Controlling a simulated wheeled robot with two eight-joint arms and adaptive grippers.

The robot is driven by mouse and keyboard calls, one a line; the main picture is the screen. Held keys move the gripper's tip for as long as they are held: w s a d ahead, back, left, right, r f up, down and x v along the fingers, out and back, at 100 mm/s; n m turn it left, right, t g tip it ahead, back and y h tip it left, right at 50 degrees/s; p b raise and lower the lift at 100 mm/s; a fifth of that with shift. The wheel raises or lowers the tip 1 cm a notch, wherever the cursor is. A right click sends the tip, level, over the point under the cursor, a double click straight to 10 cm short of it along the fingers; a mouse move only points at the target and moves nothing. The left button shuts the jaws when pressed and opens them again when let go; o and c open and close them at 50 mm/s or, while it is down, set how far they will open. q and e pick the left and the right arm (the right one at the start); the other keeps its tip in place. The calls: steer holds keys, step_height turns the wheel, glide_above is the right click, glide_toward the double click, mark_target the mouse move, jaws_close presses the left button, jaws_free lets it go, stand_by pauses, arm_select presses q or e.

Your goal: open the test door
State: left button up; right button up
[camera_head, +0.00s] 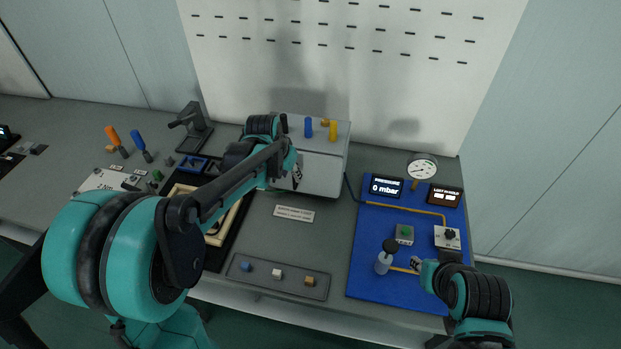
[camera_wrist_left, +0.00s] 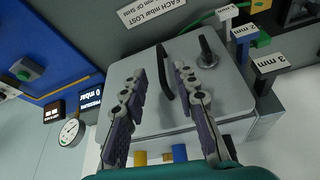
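The test door is the light grey front face of a box (camera_head: 322,172), partly hidden behind my left arm in the head view. The door (camera_wrist_left: 225,88) fills the middle of the left wrist view. It carries a curved black handle (camera_wrist_left: 164,72) and a black knob (camera_wrist_left: 207,52) beside it. My left gripper (camera_wrist_left: 161,72) is open in front of the door, also in the head view (camera_head: 297,174). The handle shows between its fingertips, closer to the right-hand one; I cannot tell the depth gap. My right gripper (camera_head: 417,264) is beside a small bottle with a black top (camera_head: 383,262).
A blue panel (camera_head: 365,283) with a dial gauge (camera_head: 422,168), a 0 mbar display (camera_head: 383,187) and a green button (camera_head: 404,234) lies right. A tray (camera_head: 240,276) of small blocks lies in front. Colored pegs (camera_head: 333,130) stand on the box.

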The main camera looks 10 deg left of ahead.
mark_target(294, 188)
arm_select(q)
steer(key=b+x, duration=0.2)
steer(key=x, duration=0.4)
steer(key=shift+w+a+f, duration=0.1)
steer(key=shift+w+f, duration=0.05)
steer(key=shift+f, duration=0.25)
jaws_close()
